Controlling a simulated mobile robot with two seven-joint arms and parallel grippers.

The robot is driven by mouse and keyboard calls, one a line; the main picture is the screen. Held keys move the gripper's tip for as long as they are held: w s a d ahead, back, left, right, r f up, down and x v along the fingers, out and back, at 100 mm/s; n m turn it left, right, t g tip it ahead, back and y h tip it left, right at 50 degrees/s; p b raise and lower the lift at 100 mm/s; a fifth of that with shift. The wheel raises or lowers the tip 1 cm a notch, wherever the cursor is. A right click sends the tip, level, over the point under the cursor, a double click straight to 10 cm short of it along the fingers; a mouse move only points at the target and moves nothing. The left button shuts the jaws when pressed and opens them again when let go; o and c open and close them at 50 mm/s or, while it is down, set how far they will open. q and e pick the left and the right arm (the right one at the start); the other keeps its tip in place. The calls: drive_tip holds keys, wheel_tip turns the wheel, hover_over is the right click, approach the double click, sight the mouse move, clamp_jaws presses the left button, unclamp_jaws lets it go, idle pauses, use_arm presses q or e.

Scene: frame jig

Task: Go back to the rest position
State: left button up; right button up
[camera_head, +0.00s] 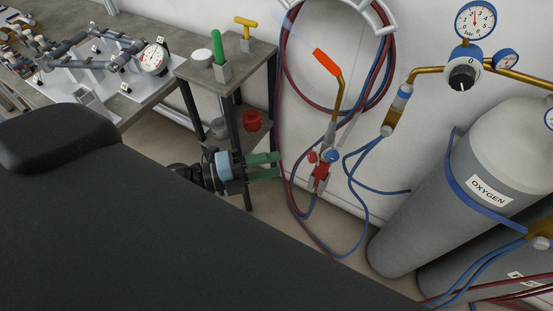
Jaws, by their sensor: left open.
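My left gripper (278,165) is in the middle of the head view, with two green fingers pointing right. The fingers are apart with nothing between them. It appears in front of the legs of a small grey stand (188,72), below its top. My right gripper is not in view.
The stand holds a green-handled tool (218,48), a yellow T-handle (246,22) and a red container (252,120) lower down. A bench (135,108) with a dial gauge (154,59) is at left. Hoses (366,215) and an oxygen cylinder (425,215) stand right.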

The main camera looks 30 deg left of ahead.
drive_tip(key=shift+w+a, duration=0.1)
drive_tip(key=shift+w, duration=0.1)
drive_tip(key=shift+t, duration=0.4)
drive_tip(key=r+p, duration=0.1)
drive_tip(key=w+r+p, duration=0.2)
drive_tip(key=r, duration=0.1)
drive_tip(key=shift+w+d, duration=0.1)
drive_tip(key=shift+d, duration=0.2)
use_arm(q)
drive_tip(key=s+f+n+g+y, duration=0.3)
drive_tip(key=s+f+n+y, duration=0.8)
drive_tip(key=s+f+n, duration=0.7)
drive_tip(key=s+n, duration=0.4)
drive_tip(key=n, duration=0.3)
drive_tip(key=shift+d+f+g, duration=0.3)
drive_tip(key=shift+f+g, duration=0.05)
drive_tip(key=shift+g, duration=0.05)
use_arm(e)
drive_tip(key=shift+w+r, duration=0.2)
